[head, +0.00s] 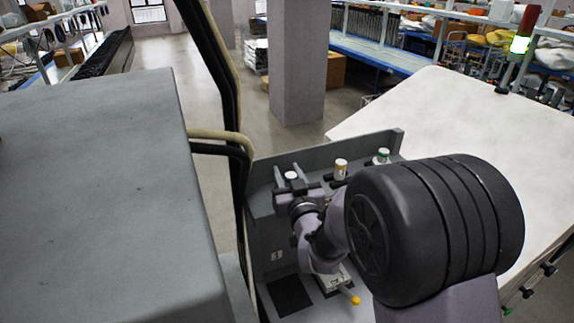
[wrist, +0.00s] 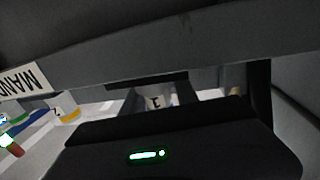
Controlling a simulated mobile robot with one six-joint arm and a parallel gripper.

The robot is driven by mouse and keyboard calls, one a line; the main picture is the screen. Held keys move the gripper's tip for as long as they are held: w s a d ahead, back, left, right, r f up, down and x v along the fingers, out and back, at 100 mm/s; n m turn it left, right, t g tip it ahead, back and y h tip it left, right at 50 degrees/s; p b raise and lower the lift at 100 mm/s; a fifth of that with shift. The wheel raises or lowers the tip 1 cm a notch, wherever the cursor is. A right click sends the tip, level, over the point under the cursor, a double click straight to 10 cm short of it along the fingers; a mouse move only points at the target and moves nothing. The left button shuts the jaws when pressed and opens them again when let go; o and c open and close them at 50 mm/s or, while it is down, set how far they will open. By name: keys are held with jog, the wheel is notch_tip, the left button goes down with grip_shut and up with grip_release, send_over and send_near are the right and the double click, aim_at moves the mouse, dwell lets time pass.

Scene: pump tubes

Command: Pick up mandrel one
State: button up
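Mandrel one (head: 291,176), a small white-topped cylinder with a bluish tint, stands in the grey rack at its left end. My gripper (head: 287,171) is at it, with one finger on each side. The fingers look open; whether either touches the mandrel cannot be told. In the wrist view, the white labelled mandrel (wrist: 155,101) shows between the fingers, its lower part hidden by the dark gripper body. A yellow-banded mandrel (head: 340,168) stands to the right; it also shows in the wrist view (wrist: 66,108). A green-banded mandrel (head: 382,156) stands beyond it.
The grey rack (head: 398,141) has a raised back wall. A large grey box-like surface (head: 95,180) fills the left, with hanging cables (head: 228,90) at its edge. A white table (head: 450,115) lies to the right.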

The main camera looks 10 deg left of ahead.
jog(key=shift+d+r, duration=0.15)
jog(key=shift+r, duration=0.1)
jog(key=shift+f, duration=0.15)
jog(key=shift+s, duration=0.1)
grip_shut()
